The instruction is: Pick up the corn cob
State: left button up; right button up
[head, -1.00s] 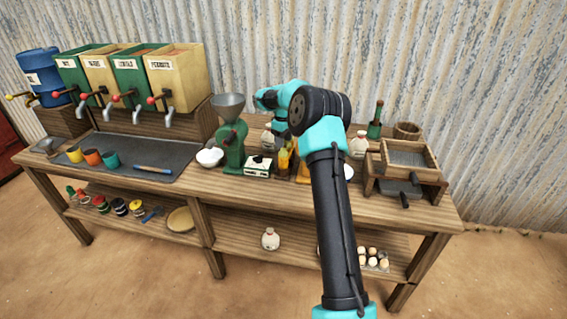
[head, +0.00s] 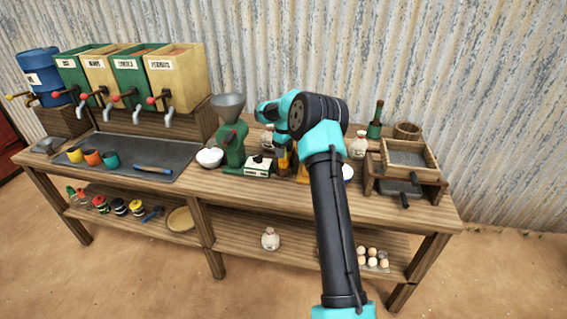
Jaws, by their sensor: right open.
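My right arm reaches over the middle of the bench, and its gripper (head: 284,153) points down just right of the small white scale. The gripper is open, small and partly hidden by my own wrist. A yellow-orange thing (head: 284,165), which looks like the corn cob, shows right at the fingertips. It is too small to tell whether the fingers touch it. Another yellow-orange patch (head: 303,174) shows just to the right, partly behind my arm. My left gripper is not in view.
The green grinder (head: 232,145) and white bowl (head: 210,157) stand left of the white scale (head: 258,166). A white jug (head: 358,146), green bottle (head: 375,124) and wooden sieve box (head: 410,158) stand to the right. The bench's front strip is clear.

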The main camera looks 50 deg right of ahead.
grip_shut()
dwell(0.3)
dwell(0.3)
notch_tip(320, 180, up, 10)
dwell(0.6)
